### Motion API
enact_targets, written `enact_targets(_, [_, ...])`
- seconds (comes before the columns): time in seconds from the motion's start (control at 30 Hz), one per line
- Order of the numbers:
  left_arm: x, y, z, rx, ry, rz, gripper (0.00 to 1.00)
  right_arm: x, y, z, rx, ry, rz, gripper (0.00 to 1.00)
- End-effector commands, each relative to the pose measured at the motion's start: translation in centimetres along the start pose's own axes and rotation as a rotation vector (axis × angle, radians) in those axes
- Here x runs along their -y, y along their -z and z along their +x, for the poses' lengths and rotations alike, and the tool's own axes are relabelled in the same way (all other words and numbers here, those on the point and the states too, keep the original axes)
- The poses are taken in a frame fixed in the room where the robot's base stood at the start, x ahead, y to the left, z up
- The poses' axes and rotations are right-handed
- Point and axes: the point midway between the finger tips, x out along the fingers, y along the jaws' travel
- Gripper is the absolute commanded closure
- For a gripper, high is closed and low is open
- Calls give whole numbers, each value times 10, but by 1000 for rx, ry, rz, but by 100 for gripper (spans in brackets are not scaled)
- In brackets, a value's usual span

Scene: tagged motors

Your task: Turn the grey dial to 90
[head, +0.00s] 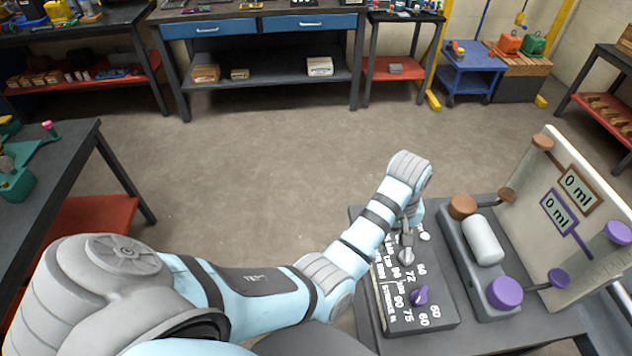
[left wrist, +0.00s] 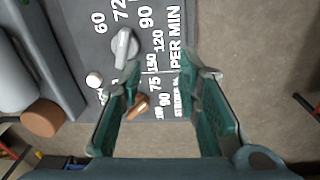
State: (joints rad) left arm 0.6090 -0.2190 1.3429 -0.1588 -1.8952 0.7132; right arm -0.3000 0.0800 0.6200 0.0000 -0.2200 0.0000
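The grey dial (head: 406,254) is a bar-shaped knob on a dark panel (head: 443,314). In the left wrist view the grey dial (left wrist: 124,46) sits left of the fingers, beyond their tips. White numbers 60, 72, 90, 120 and 150 ring it, by the words PER MIN. Its light bar seems to point toward 72; the exact pointing end is hard to tell. My left gripper (head: 411,220) is over the panel's far part, beyond the grey dial. In its own view my left gripper (left wrist: 165,80) is open, with nothing between its fingers. My right gripper is out of view.
A brown dial (left wrist: 138,106) is close to the left finger in the wrist view. A purple dial (head: 420,296) and a white button (head: 425,236) share the panel. A pump unit with a grey cylinder (head: 484,240) and an upright board (head: 530,190) stand right.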

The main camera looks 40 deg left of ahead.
Motion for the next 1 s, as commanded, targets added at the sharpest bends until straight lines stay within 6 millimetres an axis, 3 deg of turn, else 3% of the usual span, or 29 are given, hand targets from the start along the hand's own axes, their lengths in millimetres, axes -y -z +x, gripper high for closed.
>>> enact_targets(0.2, [52,-12,44,-36,-10,74,69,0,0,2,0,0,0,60])
enact_targets(0.47, [116,-35,81,-100,-6,200,69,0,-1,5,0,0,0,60])
enact_targets(0.7, [150,-51,145,-120,10,306,69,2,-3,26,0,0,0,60])
enact_targets(1.0, [175,-68,226,-117,26,381,69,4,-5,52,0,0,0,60])
